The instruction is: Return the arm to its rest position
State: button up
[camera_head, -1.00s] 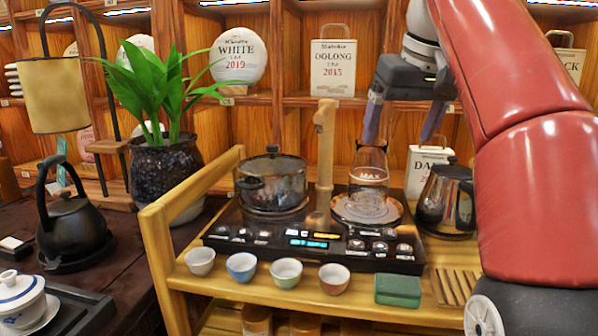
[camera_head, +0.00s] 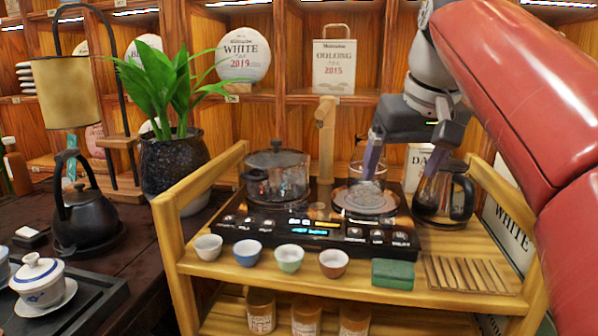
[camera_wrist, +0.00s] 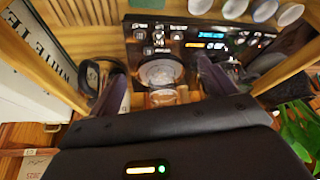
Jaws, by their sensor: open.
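My red arm (camera_head: 500,95) reaches in from the right in the head view. My gripper (camera_head: 398,175) points down, open and empty, above the back right of the tea cart (camera_head: 215,268). One finger overlaps the clear glass vessel (camera_head: 358,172) in the picture, and the other is before the dark glass kettle (camera_head: 430,195). The vessel stands on the right round plate of the black tea stove (camera_head: 290,240). The wrist view shows the two fingers (camera_wrist: 165,85) spread apart with nothing between them; the stove and the vessel (camera_wrist: 162,97) lie beyond.
A lidded glass pot (camera_head: 277,180) stands on the stove's left plate, beside a bamboo spout (camera_head: 326,140). Small cups (camera_head: 289,258), a green block (camera_head: 396,274) and a slatted rack (camera_head: 465,274) line the cart's front. Shelves with tea packages (camera_head: 334,68) stand behind.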

jog(key=s+f, duration=0.8)
jog(key=f, duration=0.6)
jog(key=s+f+m, duration=0.1)
jog(key=s+f, duration=0.7)
jog(key=f, duration=0.6)
jog(key=shift+t+h, duration=0.3)
jog(key=shift+t, duration=0.1)
